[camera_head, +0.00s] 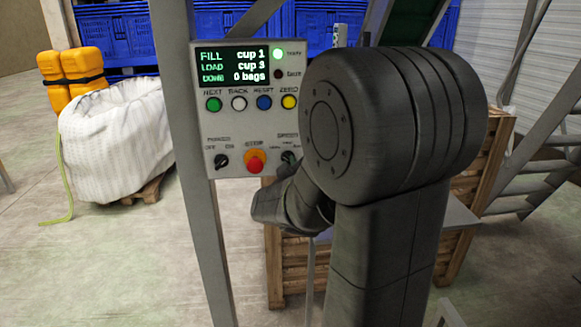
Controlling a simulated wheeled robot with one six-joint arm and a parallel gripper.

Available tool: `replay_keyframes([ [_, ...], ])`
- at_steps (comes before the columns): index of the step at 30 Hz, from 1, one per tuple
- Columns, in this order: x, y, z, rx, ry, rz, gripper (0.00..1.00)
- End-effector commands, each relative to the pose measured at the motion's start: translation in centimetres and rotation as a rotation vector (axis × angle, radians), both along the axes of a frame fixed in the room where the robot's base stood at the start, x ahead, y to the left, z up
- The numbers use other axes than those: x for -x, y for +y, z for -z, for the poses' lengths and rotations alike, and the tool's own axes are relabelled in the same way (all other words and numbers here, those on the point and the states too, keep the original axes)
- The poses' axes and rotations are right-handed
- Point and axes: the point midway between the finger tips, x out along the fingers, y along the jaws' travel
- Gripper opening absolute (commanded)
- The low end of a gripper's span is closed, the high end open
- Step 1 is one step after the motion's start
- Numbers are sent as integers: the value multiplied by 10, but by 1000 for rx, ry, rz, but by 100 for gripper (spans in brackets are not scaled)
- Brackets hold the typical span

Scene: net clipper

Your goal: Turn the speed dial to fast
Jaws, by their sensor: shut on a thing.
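The speed dial (288,157) is a small dark knob at the lower right of the grey control panel (229,127), under a label that reads roughly as speed. It is partly hidden by my arm, so its pointer setting cannot be read. My gripper (290,168) is at the dial, just below and in front of it, mostly hidden behind my wrist. It is shut on the dial, though the fingertips hardly show. The panel's screen (232,67) reads FILL cup 1, LOAD cup 3, DONE 0 bags.
Green, white, blue and yellow buttons line up above. A grey post (187,150) carries the panel. A wooden crate (285,270) stands below.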

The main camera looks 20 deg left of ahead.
Motion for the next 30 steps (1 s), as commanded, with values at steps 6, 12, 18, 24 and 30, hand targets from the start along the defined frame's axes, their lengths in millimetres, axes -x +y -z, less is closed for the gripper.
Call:
replay_keyframes([
  [6,0,0,3,-105,63,0,0],
  [12,0,0,4,-254,154,0,0],
  [18,0,1,4,-418,254,1,0],
  [24,1,1,4,-579,354,1,0],
  [30,1,1,4,-741,454,0,0],
])
